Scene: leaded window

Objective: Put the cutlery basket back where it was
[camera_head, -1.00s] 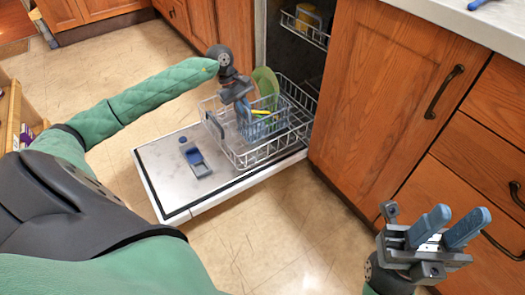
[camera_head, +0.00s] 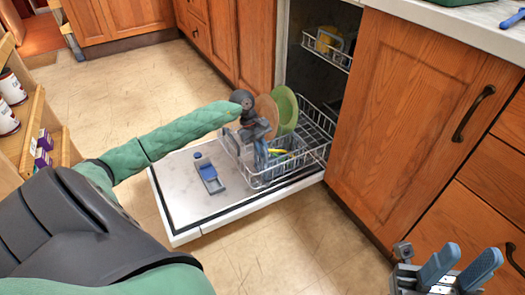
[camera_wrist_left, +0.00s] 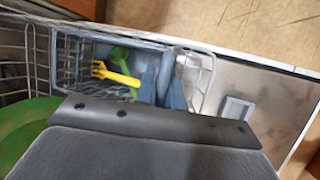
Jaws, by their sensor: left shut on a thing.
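The cutlery basket (camera_head: 286,157) is a small blue-grey plastic basket at the front of the dishwasher's lower rack (camera_head: 318,150). In the left wrist view the basket (camera_wrist_left: 68,62) is seen from above, with a yellow fork and a green utensil inside. My left gripper (camera_head: 262,158) points down and is shut on the basket; its fingers (camera_wrist_left: 165,88) are at the basket's right end in the wrist view. Whether the basket's bottom touches the rack is hidden. My right gripper (camera_head: 458,268) is open and empty at the lower right, away from the rack.
A green plate (camera_head: 286,108) and a brown plate (camera_head: 267,112) stand in the rack behind my left gripper. The open dishwasher door (camera_head: 180,190) holds a blue-grey dispenser (camera_head: 207,175). A wooden cabinet (camera_head: 420,100) closes off the right. The floor in front is clear.

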